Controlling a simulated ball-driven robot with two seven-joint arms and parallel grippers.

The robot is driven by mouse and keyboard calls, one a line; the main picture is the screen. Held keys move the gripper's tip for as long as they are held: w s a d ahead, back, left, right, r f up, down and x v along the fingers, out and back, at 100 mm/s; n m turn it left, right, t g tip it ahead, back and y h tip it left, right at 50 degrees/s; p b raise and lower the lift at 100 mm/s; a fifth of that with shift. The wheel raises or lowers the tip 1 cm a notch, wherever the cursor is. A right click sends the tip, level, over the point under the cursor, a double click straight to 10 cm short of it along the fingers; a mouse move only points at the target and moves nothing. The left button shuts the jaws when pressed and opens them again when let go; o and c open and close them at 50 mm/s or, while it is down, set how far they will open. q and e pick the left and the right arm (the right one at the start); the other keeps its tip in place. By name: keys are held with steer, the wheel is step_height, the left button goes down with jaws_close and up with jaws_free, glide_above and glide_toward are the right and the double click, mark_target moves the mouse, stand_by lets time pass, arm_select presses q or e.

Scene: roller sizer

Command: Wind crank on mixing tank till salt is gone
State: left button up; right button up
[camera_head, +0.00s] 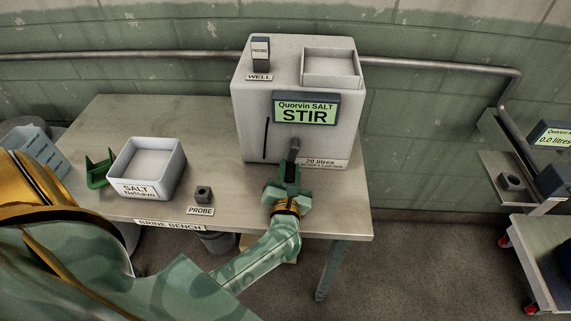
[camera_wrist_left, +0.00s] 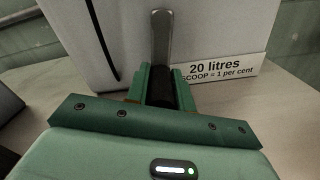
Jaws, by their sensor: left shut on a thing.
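The mixing tank (camera_head: 252,110) is a pale grey box at the back right of the bench. Its display (camera_head: 306,109) reads "Quorvin SALT STIR". The crank (camera_head: 295,148) is on the tank's front, below the display; its grey arm (camera_wrist_left: 162,40) stands upright in the left wrist view. My left gripper (camera_head: 291,172) is shut on the crank's dark handle (camera_wrist_left: 162,92), which shows between the fingers in the left wrist view. The inside of the tank and any salt in it are hidden. My right gripper is not in view.
A white salt box (camera_head: 148,190), a green scoop (camera_head: 98,170) and a small dark probe holder (camera_head: 203,194) stand on the bench (camera_head: 220,120). An open tray (camera_head: 331,68) and a probe (camera_head: 260,52) are on the tank's top. A cart (camera_head: 545,245) stands at right.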

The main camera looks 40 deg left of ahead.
arm_select(q)
steer(key=shift+w+d+n+b, duration=0.3)
steer(key=shift+d+n+b, duration=0.3)
steer(key=shift+n, duration=0.6)
steer(key=o, duration=1)
steer(key=v, duration=1.6)
steer(key=shift+s+d+f+p, duration=0.1)
steer(key=shift+p, duration=0.2)
